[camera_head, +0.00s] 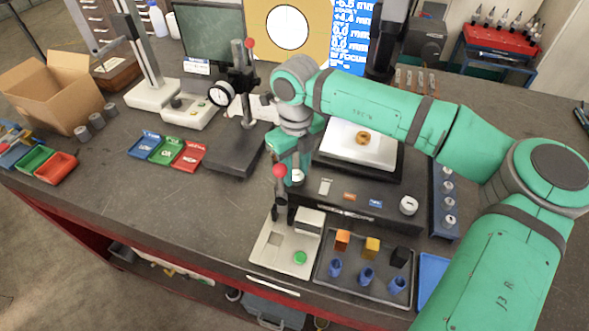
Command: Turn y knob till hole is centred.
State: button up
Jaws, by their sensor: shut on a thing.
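My gripper (294,172) points down at the left front of the dark measuring stage base (330,207). It is shut on a small pale knob (298,177), which I take as the y knob; the fingers partly hide it. Another silver knob (408,205) stands free at the right front of the base. A brass-coloured part (362,138) with a hole lies on the pale stage plate (340,155). At the back, the screen (318,42) shows the hole as a white circle (287,27) on orange. The screen's top is cut off, so exact centring cannot be told.
A red-topped lever (279,171) stands close to my gripper's left. In front are a pale fixture with a green button (299,258) and a tray (345,285) of small blocks and blue pieces. A dial gauge stand (235,155) is left.

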aim_at(297, 175)
jog(key=shift+w+r, duration=0.1)
jog(key=shift+w, duration=0.05)
jog(key=o, duration=1.1)
jog(key=shift+d, duration=0.15)
jog(key=shift+c, duration=0.2)
notch_tip(297, 175, up, 11)
